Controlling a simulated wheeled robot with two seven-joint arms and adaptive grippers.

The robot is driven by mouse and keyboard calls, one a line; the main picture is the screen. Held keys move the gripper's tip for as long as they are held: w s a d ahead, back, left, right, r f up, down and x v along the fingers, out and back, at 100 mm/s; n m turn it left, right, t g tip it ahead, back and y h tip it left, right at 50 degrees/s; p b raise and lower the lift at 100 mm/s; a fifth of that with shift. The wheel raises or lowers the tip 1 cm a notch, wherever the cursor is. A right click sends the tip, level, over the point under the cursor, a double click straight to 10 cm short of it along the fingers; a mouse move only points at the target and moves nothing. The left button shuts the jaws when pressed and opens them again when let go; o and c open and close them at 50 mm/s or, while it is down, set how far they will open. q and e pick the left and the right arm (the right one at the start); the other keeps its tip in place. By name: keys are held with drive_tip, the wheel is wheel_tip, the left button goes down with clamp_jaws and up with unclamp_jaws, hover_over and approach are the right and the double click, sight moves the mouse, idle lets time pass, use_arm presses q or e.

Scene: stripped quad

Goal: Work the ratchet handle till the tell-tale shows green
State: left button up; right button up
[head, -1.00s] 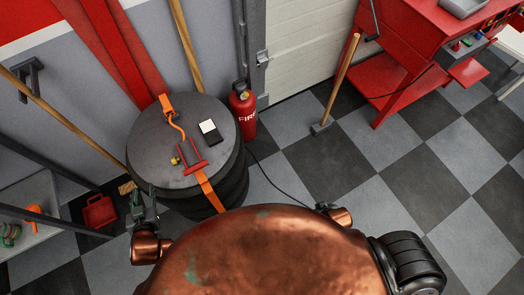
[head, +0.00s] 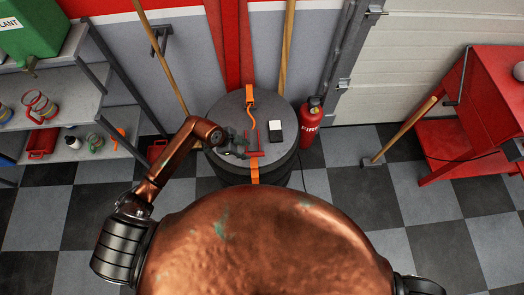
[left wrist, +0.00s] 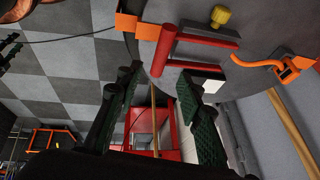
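The ratchet (head: 254,148), a red frame with a handle bar, lies on the round dark top of a tyre stack (head: 225,105). In the left wrist view the red ratchet (left wrist: 166,48) has a yellow knob (left wrist: 220,16). An orange strap (head: 254,170) runs from it over the near edge. A small black box with a white face (head: 276,131), perhaps the tell-tale, lies to its right; no green shows on it. My left gripper (head: 236,145) is just left of the ratchet. In the left wrist view its fingers (left wrist: 155,88) are spread and empty. My right gripper is out of view.
A red fire extinguisher (head: 311,122) stands right of the stack. Shelving (head: 75,100) is at the left, wooden handles lean on the wall behind, and a red workbench (head: 470,120) is at the right.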

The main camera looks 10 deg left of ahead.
sight(251, 154)
use_arm(q)
drive_tip(key=shift+a+f+b+x, duration=0.1)
drive_tip(key=shift+a+x, duration=0.05)
drive_tip(key=shift+x, duration=1.15)
drive_tip(key=shift+a+f+b+x, duration=0.1)
drive_tip(key=shift+a+b+x, duration=0.1)
drive_tip(key=shift+x, duration=1.1)
drive_tip(key=shift+a+b+x, duration=0.1)
drive_tip(key=shift+a+x, duration=0.05)
drive_tip(key=shift+x, duration=1.1)
drive_tip(key=shift+c, duration=0.4)
clamp_jaws()
